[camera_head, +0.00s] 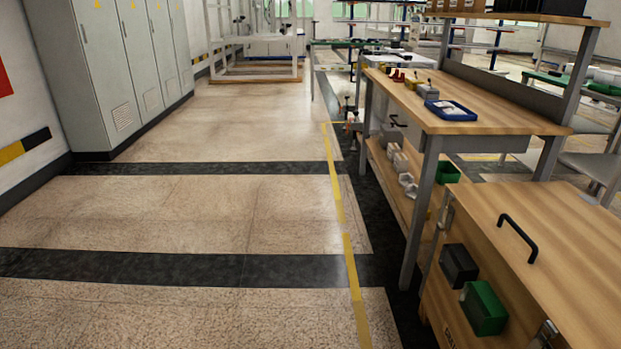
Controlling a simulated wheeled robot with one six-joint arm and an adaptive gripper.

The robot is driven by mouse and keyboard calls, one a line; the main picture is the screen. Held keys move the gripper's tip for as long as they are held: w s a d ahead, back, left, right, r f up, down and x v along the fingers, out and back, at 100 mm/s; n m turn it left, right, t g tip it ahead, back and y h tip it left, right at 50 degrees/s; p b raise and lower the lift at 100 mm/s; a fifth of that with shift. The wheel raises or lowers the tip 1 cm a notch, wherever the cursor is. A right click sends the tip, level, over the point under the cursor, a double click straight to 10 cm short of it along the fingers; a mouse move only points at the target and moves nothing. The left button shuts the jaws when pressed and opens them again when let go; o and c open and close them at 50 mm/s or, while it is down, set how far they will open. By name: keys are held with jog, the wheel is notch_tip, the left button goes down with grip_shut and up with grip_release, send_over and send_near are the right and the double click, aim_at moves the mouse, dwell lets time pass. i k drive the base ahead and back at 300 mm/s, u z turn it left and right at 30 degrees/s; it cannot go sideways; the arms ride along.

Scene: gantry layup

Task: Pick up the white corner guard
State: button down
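I cannot make out a white corner guard for certain. A blue tray (431,103) on the wooden workbench holds a small whitish piece (451,108), too small to identify. Several pale grey-white pieces (407,179) lie on the bench's lower shelf, and their shapes are also unclear. My gripper and arm are not in view.
The workbench (500,117) stands at the right, with a wooden-topped cabinet (570,235) nearer. Grey lockers (110,70) line the left. The floor (190,210) between is clear.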

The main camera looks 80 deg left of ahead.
aim_at(405, 180)
jog(key=u, duration=2.2)
jog(key=i, duration=1)
jog(key=u, duration=0.55)
jog(key=i, duration=2.5)
jog(key=u, duration=0.2)
